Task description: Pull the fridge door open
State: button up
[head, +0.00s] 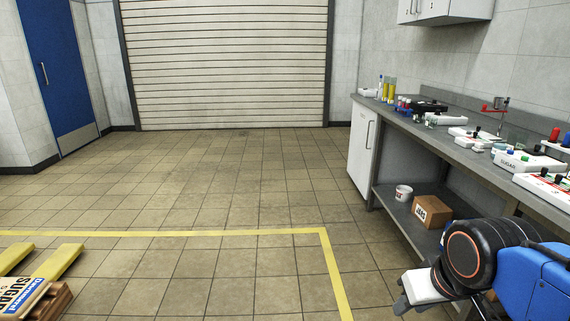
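A white under-bench unit that looks like the fridge (360,148) stands at the far end of the bench on the right. Its door looks closed, with a vertical grey handle (369,134) near its upper right edge. My arm is at the lower right. My gripper (408,302) shows only in part near the bottom edge, well apart from the fridge and nearer to me. Whether its fingers are open or shut cannot be made out. I see nothing held in it.
The workbench (440,133) runs along the right wall with lab instruments on it. A carton (432,211) and a white tub (403,193) sit on its lower shelf. A pallet with a sugar sack (18,297) is at lower left. The tiled floor before the fridge is clear.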

aim_at(365, 121)
jog(key=i, duration=0.85)
jog(key=i+z, duration=0.1)
jog(key=i, duration=0.7)
jog(key=i+j, duration=0.15)
jog(key=i, duration=0.7)
jog(key=i+j+z, duration=0.1)
jog(key=i, duration=0.7)
jog(key=i+j+z, duration=0.25)
jog(key=i, duration=0.2)
jog(key=i+j+z, duration=0.25)
jog(key=i, duration=0.2)
jog(key=l, duration=0.15)
